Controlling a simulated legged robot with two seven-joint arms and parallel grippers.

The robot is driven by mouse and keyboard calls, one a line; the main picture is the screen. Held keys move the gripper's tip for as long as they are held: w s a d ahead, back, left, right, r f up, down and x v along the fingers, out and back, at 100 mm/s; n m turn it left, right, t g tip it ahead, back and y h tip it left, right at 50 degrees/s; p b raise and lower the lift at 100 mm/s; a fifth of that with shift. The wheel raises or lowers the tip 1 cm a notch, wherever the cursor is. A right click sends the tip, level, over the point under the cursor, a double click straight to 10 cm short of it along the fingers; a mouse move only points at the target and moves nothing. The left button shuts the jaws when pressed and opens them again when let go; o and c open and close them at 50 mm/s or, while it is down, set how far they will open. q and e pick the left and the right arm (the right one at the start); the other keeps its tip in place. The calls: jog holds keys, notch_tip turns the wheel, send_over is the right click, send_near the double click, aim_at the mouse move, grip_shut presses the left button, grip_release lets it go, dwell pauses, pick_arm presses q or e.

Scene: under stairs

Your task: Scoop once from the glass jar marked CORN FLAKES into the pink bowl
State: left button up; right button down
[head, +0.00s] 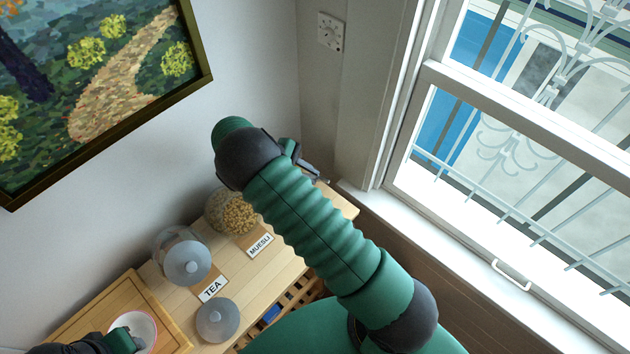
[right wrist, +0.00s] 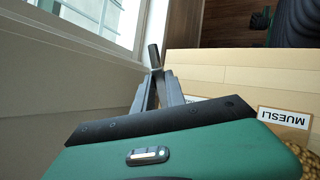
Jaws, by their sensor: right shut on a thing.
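My right arm reaches over the wooden top, and its gripper (head: 308,168) is at the far end near the window corner. In the right wrist view this gripper (right wrist: 156,75) is shut on a dark, narrow, handle-like thing (right wrist: 153,55); what it belongs to cannot be told. The pink bowl (head: 148,322), pale inside, stands on a wooden tray at lower left. My left gripper (head: 125,341) is at the bowl's near side; its fingers are unclear. No CORN FLAKES label is readable; part of the top is hidden behind my right arm.
A glass jar of muesli (head: 230,212) stands behind its MUESLI label (head: 260,245). A glass jar with a grey lid (head: 187,262) stands behind the TEA label (head: 213,288). A loose grey lid (head: 217,320) lies nearby. The wall and window sill (head: 420,235) border the top.

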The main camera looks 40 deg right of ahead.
jog(key=w+f+b, duration=0.2)
jog(key=shift+f+b, duration=0.4)
jog(key=shift+w+a+f+b, duration=0.3)
jog(key=shift+w+f+b, duration=0.05)
jog(key=shift+w+b, duration=0.2)
jog(key=shift+w+a+f+b, duration=0.3)
jog(key=shift+w+b, duration=0.1)
jog(key=shift+w, duration=0.1)
jog(key=shift+w+a, duration=0.1)
jog(key=shift+w, duration=0.2)
jog(key=shift+s+d, duration=0.2)
jog(key=shift+d, duration=0.2)
jog(key=shift+w+d+f+b, duration=0.1)
jog(key=shift+f+b, duration=0.15)
jog(key=shift+b, duration=0.05)
jog(key=shift+w+f, duration=0.1)
jog(key=shift+w, duration=0.05)
jog(key=shift+w+a, duration=0.15)
jog(key=shift+a, duration=0.25)
